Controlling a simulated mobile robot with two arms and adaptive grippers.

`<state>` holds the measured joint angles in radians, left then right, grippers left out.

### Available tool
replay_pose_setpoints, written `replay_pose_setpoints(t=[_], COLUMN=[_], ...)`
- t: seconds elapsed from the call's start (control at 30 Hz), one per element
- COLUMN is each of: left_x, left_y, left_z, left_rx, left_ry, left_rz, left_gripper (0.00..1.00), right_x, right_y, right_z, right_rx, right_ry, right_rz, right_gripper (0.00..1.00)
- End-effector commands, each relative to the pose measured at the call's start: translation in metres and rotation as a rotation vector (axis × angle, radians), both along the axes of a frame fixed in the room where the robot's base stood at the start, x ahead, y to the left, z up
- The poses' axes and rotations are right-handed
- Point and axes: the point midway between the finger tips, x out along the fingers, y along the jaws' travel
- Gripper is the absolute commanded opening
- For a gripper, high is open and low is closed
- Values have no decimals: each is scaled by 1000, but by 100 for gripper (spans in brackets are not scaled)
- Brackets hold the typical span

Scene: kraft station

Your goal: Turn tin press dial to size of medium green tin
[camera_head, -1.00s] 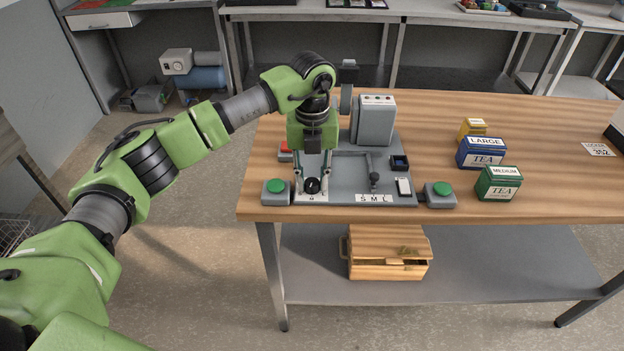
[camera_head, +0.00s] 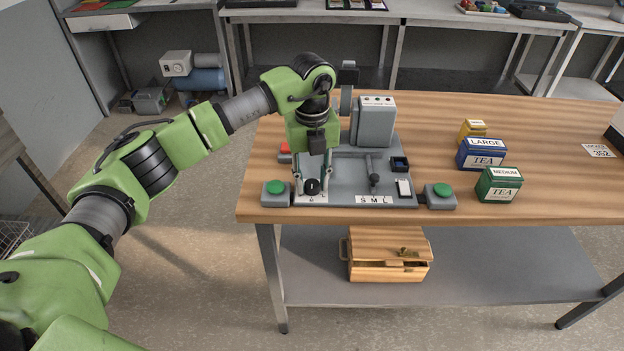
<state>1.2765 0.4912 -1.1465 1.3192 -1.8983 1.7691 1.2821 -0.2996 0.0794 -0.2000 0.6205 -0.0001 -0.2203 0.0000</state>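The tin press (camera_head: 345,180) is a grey machine on the wooden table, with an "S M L" label on its front edge. Its black dial (camera_head: 312,187) sits on a white plate at the front left. My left gripper (camera_head: 312,182) points down over the dial, with one finger on each side of it. I cannot tell whether the fingers touch the dial, and its pointer is too small to read. The medium green tin (camera_head: 498,186), labelled "MEDIUM TEA", stands on the table to the right. My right gripper is not in view.
A blue "LARGE" tin (camera_head: 481,155) and a yellow tin (camera_head: 472,129) stand behind the green tin. Green buttons flank the press at left (camera_head: 276,188) and right (camera_head: 441,191). A wooden box (camera_head: 388,256) is on the lower shelf. The right tabletop is mostly clear.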

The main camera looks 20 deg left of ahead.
Motion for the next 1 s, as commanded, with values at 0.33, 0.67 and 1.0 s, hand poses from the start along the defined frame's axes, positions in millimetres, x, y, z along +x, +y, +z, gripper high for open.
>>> replay_pose_setpoints(t=[0.33, 0.67, 1.0], left_x=[0, 1, 1], left_y=[0, 0, 0], left_z=[0, 44, 107], left_rx=[0, -2, 0], left_ry=[0, -5, -1], left_rz=[0, 0, 0], left_gripper=[42, 42, 42], right_x=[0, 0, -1], right_y=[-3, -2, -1], right_z=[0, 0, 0], right_rx=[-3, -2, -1], right_ry=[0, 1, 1], right_rz=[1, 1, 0], right_gripper=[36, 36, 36])
